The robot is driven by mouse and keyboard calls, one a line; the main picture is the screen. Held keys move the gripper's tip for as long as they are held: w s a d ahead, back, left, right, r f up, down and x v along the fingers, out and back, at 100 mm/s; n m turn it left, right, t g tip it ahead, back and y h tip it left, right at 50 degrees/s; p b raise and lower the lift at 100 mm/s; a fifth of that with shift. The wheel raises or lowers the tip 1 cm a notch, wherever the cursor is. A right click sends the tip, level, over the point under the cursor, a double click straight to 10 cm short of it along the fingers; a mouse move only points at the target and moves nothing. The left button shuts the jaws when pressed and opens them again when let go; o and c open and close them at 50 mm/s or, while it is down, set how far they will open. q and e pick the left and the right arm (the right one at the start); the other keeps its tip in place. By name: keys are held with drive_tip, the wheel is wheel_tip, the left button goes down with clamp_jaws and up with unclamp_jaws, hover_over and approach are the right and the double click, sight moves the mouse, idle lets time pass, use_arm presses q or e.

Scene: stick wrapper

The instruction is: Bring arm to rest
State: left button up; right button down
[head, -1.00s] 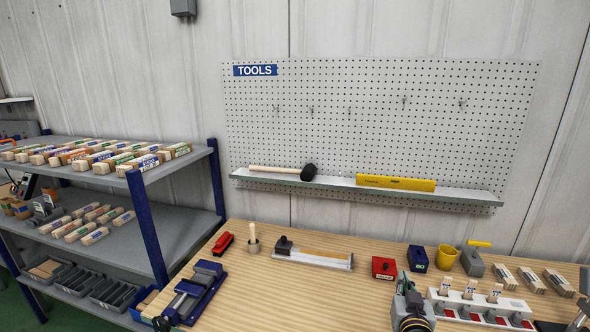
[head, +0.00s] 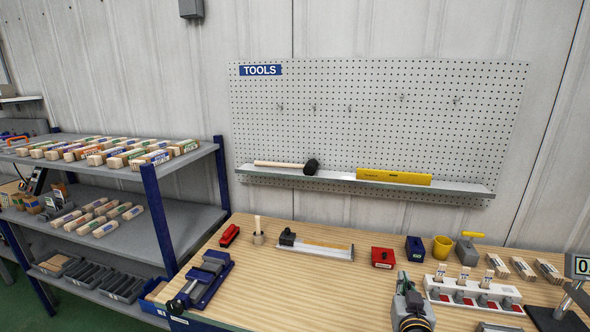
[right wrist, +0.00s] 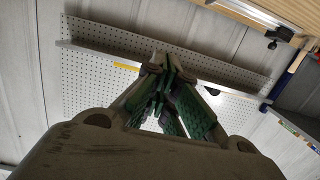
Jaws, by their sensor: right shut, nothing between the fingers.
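My right gripper (head: 403,279) shows at the bottom of the head view, pointing up, in front of the wooden workbench (head: 330,285). In the right wrist view its green-padded fingers (right wrist: 158,68) meet at the tips, shut with nothing between them. The pegboard and its ledge lie behind the fingers in that view. My left gripper is in neither view.
A white rack (head: 472,293) holding several wooden sticks stands right of my gripper. A red box (head: 383,257), a blue box (head: 415,249) and a yellow cup (head: 442,246) stand behind it. A blue vise (head: 204,278) is at the bench's left. The bench middle is clear.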

drive_tip(key=s+a+f+n+g+y, duration=0.25)
drive_tip(key=s+f+g, duration=0.35)
drive_tip(key=s+f, duration=0.45)
drive_tip(key=s+a+f+n+g+y, duration=0.3)
drive_tip(key=s+f+g, duration=0.4)
drive_tip(key=s, duration=0.7)
wheel_tip(320, 180, down, 39)
drive_tip(key=s+h+b, duration=0.1)
drive_tip(key=b, duration=0.4)
use_arm(q)
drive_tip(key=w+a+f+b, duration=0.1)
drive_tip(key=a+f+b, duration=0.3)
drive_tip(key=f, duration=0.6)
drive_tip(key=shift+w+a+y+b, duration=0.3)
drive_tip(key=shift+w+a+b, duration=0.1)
drive_tip(key=shift+b, duration=0.1)
use_arm(e)
drive_tip(key=s+d+f, duration=0.3)
drive_tip(key=s+f, duration=0.8)
drive_tip(key=f, duration=0.1)
drive_tip(key=s+d+f+g, duration=0.1)
drive_tip(key=s+d+f, duration=0.3)
drive_tip(key=s+f, duration=0.6)
wheel_tip(320, 180, down, 2)
drive_tip(key=shift+s+d+f+h, duration=0.15)
drive_tip(key=shift+s+f+h, duration=0.1)
drive_tip(key=shift+s+h, duration=0.1)
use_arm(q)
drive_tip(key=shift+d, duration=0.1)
